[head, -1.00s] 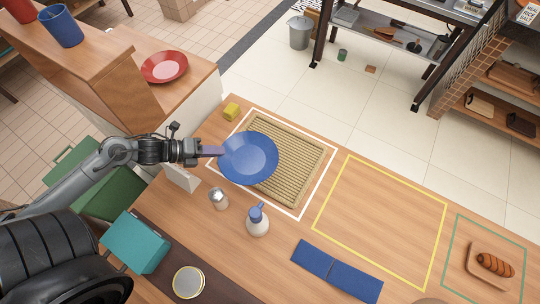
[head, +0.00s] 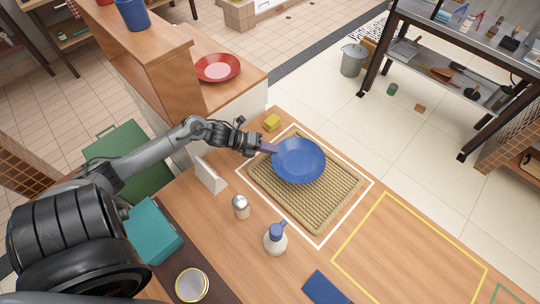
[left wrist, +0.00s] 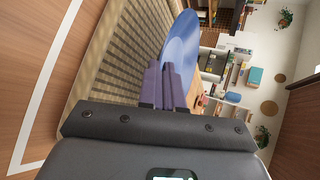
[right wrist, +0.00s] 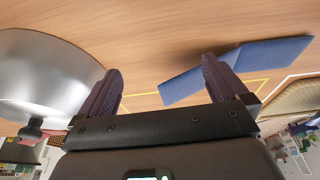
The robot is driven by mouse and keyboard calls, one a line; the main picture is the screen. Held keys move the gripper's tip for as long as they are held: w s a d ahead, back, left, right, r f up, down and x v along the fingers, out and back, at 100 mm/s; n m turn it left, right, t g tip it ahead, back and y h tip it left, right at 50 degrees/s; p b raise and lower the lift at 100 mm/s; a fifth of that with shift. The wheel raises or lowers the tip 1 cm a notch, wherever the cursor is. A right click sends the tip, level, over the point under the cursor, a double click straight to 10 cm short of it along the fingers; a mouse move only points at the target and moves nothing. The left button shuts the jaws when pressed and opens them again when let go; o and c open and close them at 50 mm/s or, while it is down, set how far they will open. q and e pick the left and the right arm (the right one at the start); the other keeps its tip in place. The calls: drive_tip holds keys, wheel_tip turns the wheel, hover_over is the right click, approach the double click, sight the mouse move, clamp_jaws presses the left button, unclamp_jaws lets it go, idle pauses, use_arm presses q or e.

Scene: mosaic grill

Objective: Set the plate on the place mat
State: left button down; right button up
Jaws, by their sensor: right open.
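The blue plate (head: 298,160) is over the upper part of the woven place mat (head: 312,212) in the head view. My left gripper (head: 268,147) is shut on the plate's left rim. In the left wrist view the fingers (left wrist: 168,85) close on the plate (left wrist: 183,50), seen nearly edge-on, with the mat (left wrist: 115,60) to its left. The plate looks slightly above the mat, but I cannot tell the gap exactly. My right gripper (right wrist: 165,82) is open and empty in the right wrist view, and it is out of the head view.
A blue folded cloth (head: 326,288) lies at the front, and also shows in the right wrist view (right wrist: 240,65). A red plate (head: 217,68) sits on the side counter. The yellow-outlined area is clear.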

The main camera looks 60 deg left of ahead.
use_arm(q)
drive_tip(key=shift+f+b, duration=0.45)
drive_tip(key=shift+f, duration=1.5)
use_arm(e)
drive_tip(key=shift+d+f, duration=0.15)
drive_tip(key=shift+f, duration=0.3)
use_arm(q)
drive_tip(key=c, duration=1.6)
unclamp_jaws()
drive_tip(key=shift+s, duration=0.1)
drive_tip(key=shift+s+a+r, duration=0.15)
use_arm(e)
drive_tip(key=shift+r, duration=0.1)
use_arm(q)
drive_tip(key=shift+p+v, duration=0.45)
drive_tip(key=shift+v, duration=1.25)
use_arm(e)
drive_tip(key=shift+r, duration=0.35)
